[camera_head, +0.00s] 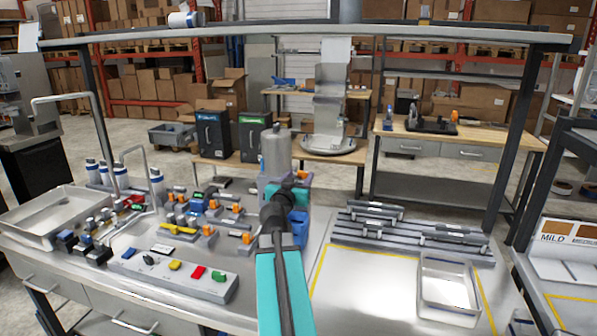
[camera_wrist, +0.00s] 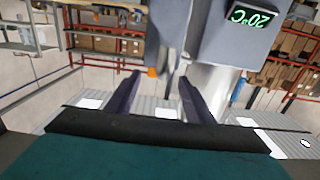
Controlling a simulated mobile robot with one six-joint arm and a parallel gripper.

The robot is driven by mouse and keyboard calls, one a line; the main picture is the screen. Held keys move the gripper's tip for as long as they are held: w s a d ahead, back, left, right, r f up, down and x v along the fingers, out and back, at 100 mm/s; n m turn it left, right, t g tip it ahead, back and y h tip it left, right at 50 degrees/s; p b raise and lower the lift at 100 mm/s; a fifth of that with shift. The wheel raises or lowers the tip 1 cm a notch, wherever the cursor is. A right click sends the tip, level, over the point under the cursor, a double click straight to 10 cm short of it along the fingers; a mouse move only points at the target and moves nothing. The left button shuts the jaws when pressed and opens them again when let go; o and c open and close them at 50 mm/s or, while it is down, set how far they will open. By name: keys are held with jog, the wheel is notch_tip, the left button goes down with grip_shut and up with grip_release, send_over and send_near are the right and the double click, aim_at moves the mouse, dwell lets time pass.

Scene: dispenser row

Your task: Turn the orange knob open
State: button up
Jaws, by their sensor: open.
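A small orange knob (camera_wrist: 152,72) shows in the wrist view, under a grey dispenser body. My gripper (camera_wrist: 159,77) is open, its two dark fingers apart, and the knob appears between the fingertips. I cannot tell whether either finger touches it. A grey block with a green "20°C" display (camera_wrist: 250,18) is beside and above the knob in that picture. In the head view my arm reaches to a dispenser with a grey cylinder (camera_head: 275,150) on top. My arm hides much of that dispenser and the fingertips there.
Several small valves with orange handles (camera_head: 236,208) stand left of my arm. A panel with coloured knobs (camera_head: 180,268) lies in front of them. A metal rack (camera_head: 410,235) and an empty clear tray (camera_head: 447,290) are on the right. A steel sink (camera_head: 30,225) is at far left.

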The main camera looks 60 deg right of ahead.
jog(key=shift+w+d, duration=0.15)
jog(key=shift+d, duration=0.55)
jog(key=shift+w, duration=0.1)
jog(key=shift+c, duration=0.7)
jog(key=c, duration=0.9)
jog(key=shift+d, duration=0.25)
jog(key=shift+a+f, duration=0.15)
jog(key=shift+a, duration=0.15)
